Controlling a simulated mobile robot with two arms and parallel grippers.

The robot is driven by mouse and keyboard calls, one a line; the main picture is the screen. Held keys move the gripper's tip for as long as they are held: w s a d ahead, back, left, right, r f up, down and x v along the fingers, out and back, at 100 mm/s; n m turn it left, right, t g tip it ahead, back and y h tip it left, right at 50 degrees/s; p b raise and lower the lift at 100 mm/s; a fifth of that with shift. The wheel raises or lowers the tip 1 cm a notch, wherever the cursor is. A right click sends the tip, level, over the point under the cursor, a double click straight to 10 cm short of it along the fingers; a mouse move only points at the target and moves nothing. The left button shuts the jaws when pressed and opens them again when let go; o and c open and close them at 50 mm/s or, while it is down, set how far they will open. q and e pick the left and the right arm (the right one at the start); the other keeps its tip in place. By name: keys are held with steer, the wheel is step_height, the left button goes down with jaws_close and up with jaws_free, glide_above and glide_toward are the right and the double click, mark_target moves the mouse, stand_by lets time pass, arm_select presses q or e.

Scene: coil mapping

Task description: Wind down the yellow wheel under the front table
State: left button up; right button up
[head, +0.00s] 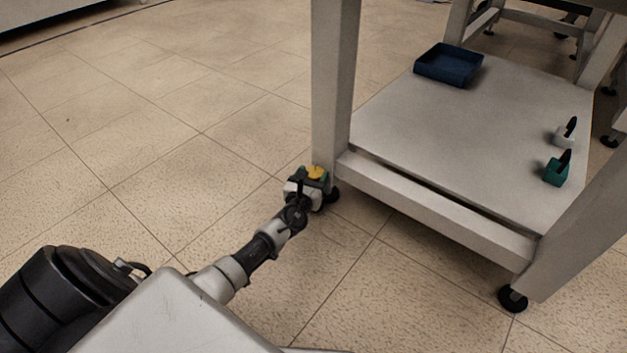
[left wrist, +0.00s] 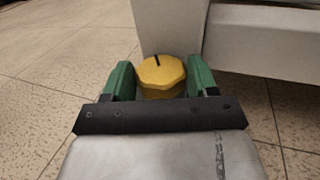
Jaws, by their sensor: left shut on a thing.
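The yellow wheel (head: 316,172) is at the foot of the front table's near left leg, close to the floor. In the left wrist view the wheel (left wrist: 161,73) has a dark mark on its top and sits between the two green fingers. My left gripper (head: 308,180) reaches it from the near side and is shut on it. In the left wrist view the left gripper (left wrist: 160,82) has one finger on each side of the wheel. The front table (head: 334,80) stands over it, its leg just behind the wheel. My right gripper is not in view.
The table's lower shelf (head: 440,140) holds a dark blue tray (head: 449,64), a white block (head: 562,138) and a teal block (head: 556,172), each block with a black part on top. Another black foot (head: 512,298) is at the right leg. Tiled floor to the left is clear.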

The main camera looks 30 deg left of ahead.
arm_select(q)
steer(key=m+h, duration=0.1)
steer(key=h+b, duration=0.1)
steer(key=shift+a+m+t+h, duration=0.25)
steer(key=shift+m+t+h, duration=0.05)
steer(key=shift+m, duration=0.1)
steer(key=m+h, duration=0.2)
steer(key=h, duration=0.1)
steer(key=shift+a+r, duration=0.1)
steer(key=shift+a, duration=0.15)
steer(key=m+h, duration=0.1)
steer(key=h, duration=0.1)
steer(key=m+g+h, duration=0.1)
steer(key=h, duration=0.1)
steer(key=m+h, duration=0.1)
steer(key=shift+w+a+m+h, duration=0.15)
steer(key=shift+a+m+h, duration=0.15)
steer(key=shift+m+h, duration=0.1)
steer(key=shift+w+a+m+g+h, duration=0.15)
steer(key=shift+m+g+h, duration=1.65)
steer(key=shift+h, duration=0.7)
steer(key=shift+m+g+h, duration=0.3)
steer(key=shift+h, duration=0.1)
steer(key=o, duration=0.9)
steer(key=shift+o, duration=0.2)
steer(key=shift+y, duration=0.4)
